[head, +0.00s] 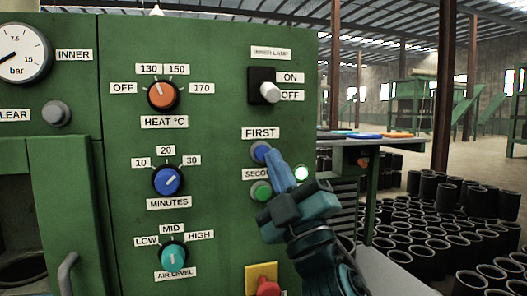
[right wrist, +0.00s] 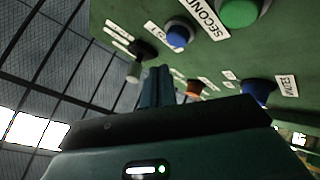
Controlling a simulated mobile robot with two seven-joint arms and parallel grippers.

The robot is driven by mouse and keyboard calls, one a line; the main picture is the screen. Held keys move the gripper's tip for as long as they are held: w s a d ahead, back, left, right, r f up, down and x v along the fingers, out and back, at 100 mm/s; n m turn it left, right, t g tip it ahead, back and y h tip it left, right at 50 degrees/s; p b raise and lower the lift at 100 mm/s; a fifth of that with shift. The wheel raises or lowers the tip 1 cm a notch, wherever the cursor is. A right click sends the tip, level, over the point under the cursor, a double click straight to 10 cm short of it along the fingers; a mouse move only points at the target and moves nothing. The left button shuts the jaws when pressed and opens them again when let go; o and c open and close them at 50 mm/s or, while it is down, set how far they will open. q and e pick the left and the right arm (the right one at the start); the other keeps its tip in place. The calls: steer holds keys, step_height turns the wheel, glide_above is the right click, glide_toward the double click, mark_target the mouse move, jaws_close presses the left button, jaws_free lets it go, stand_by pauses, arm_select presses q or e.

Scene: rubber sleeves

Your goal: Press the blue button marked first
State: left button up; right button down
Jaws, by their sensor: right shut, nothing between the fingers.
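The blue button (head: 260,151) sits on the green control panel under the label FIRST (head: 260,133). My right gripper (head: 272,154) is shut and empty, its fingertips pointing at the panel just at the right edge of the blue button. In the right wrist view the blue button (right wrist: 178,36) shows clear, a little beyond the closed fingertips (right wrist: 158,70). I cannot tell whether the tips touch the button or panel. My left gripper is not in view.
A green button (head: 260,190) sits below, beside a partly hidden SECOND label. A lit white lamp (head: 301,173) is right of my fingers. Above is the lamp switch (head: 268,91); a red button on a yellow plate (head: 267,287) is below. Knobs (head: 168,181) line the left.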

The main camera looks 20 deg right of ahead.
steer(key=shift+s, duration=1.55)
